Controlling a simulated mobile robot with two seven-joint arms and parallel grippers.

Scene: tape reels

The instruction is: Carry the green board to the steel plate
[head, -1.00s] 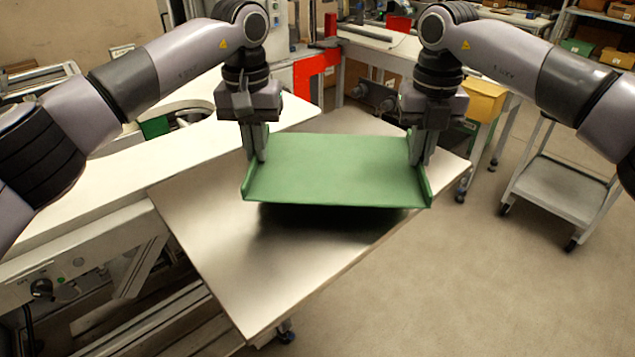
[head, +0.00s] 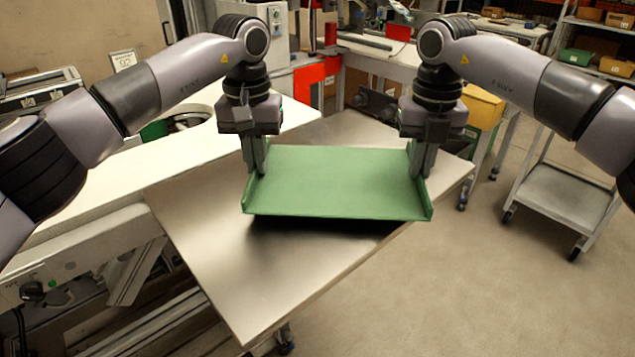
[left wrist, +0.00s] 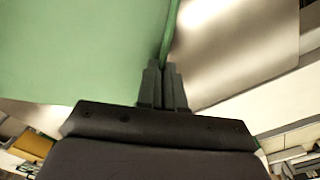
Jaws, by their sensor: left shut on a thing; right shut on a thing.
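The green board (head: 335,182) is a flat tray with raised side rims, held level by both grippers. My left gripper (head: 256,168) is shut on its left rim. My right gripper (head: 421,168) is shut on its right rim. The steel plate (head: 235,290) is a tilted-looking rectangle under the board, with a dark shadow below the board's front edge. The board appears a little above the plate; the exact gap is hidden. In the left wrist view the board (left wrist: 80,50) fills the left, its rim between the fingers (left wrist: 163,85), and the steel plate (left wrist: 240,40) shows at right.
A white worktop (head: 110,175) adjoins the plate on the left. A grey cart (head: 560,195) stands at right on open floor. A yellow bin (head: 482,106) and a red box (head: 318,75) are behind the plate.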

